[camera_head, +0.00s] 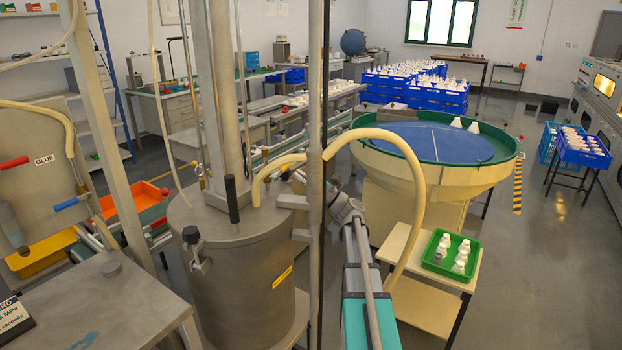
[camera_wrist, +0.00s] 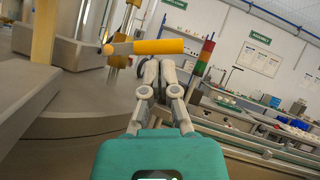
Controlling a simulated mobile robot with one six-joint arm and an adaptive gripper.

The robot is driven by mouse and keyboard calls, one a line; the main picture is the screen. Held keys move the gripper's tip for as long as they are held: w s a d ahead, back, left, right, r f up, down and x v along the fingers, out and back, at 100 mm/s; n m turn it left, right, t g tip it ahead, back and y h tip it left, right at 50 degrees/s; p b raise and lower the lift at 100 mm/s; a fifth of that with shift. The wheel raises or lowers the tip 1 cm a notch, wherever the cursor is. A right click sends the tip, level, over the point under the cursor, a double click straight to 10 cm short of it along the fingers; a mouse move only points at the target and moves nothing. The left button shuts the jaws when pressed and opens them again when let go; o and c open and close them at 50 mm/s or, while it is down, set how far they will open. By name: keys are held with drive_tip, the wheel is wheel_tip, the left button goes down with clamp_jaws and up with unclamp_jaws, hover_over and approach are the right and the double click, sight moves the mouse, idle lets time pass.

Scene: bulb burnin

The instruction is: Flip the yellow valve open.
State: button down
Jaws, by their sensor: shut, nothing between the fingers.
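The yellow valve handle (camera_wrist: 150,47) shows in the wrist view as a long bar lying nearly level. Its left end narrows to an orange pivot piece (camera_wrist: 108,48) beside a brass-coloured post. My gripper (camera_wrist: 158,66) is shut and empty, with its fingertips just below the right part of the handle in the picture. I cannot tell whether they touch it. In the head view my arm reaches toward the grey tank (camera_head: 240,265), and my gripper is largely hidden behind the upright pole. I cannot make out the handle for certain there.
A vertical pole (camera_head: 315,120) and pale hoses (camera_head: 415,190) stand close around my arm. A round blue-topped table (camera_head: 435,145) is behind.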

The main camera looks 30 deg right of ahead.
drive_tip(key=shift+p+x, duration=0.35)
drive_tip(key=shift+x, duration=0.7)
drive_tip(key=shift+d+r, duration=0.1)
drive_tip(key=shift+d, duration=0.1)
drive_tip(key=shift+n, duration=0.3)
